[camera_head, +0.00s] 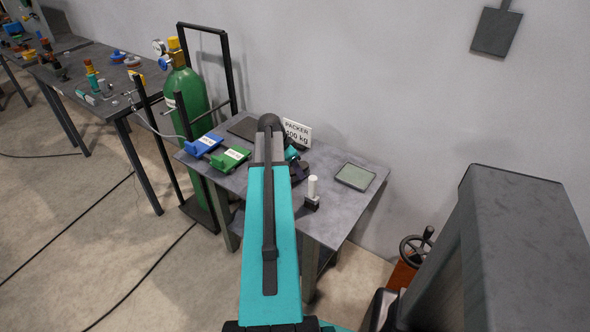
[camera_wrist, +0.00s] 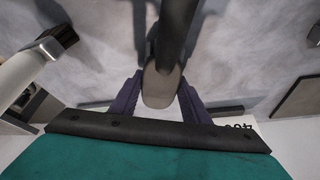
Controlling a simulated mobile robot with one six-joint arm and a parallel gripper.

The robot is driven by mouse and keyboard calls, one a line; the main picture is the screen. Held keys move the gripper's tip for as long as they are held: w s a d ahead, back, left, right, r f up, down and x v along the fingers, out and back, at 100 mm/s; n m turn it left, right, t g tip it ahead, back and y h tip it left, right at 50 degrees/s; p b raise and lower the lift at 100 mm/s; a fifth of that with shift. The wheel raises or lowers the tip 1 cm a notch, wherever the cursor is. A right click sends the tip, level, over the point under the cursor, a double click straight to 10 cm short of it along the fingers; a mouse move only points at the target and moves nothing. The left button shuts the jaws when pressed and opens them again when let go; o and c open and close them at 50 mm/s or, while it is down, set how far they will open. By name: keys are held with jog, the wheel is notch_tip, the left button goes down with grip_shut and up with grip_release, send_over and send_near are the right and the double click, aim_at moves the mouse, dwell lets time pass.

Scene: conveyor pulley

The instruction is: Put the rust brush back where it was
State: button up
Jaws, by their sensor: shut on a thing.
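My gripper (camera_wrist: 160,98) has dark purple fingers shut on the rust brush (camera_wrist: 162,88). In the wrist view the brush shows as a dark bar running up between the fingers with a rounded grey-brown end. The rest of it runs out of the top of that view. In the head view my gripper (camera_head: 299,171) is over the grey table (camera_head: 330,212), mostly behind my teal arm, and I cannot make out the brush there. I cannot tell whether the brush touches the tabletop.
A white cylinder on a black block (camera_head: 312,190) stands near the gripper. A grey-green pad (camera_head: 355,177) lies to the right. Blue (camera_head: 203,145) and green (camera_head: 231,159) items lie left. A white sign (camera_head: 297,132) stands behind. A green gas cylinder (camera_head: 187,105) stands beside the table.

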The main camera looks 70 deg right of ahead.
jog(key=shift+f, duration=0.3)
jog(key=shift+f, duration=0.15)
jog(key=o, duration=1)
jog(key=shift+r, duration=0.25)
jog(key=shift+b+v, duration=0.75)
jog(key=shift+v, duration=5.15)
jog(key=shift+w, duration=0.1)
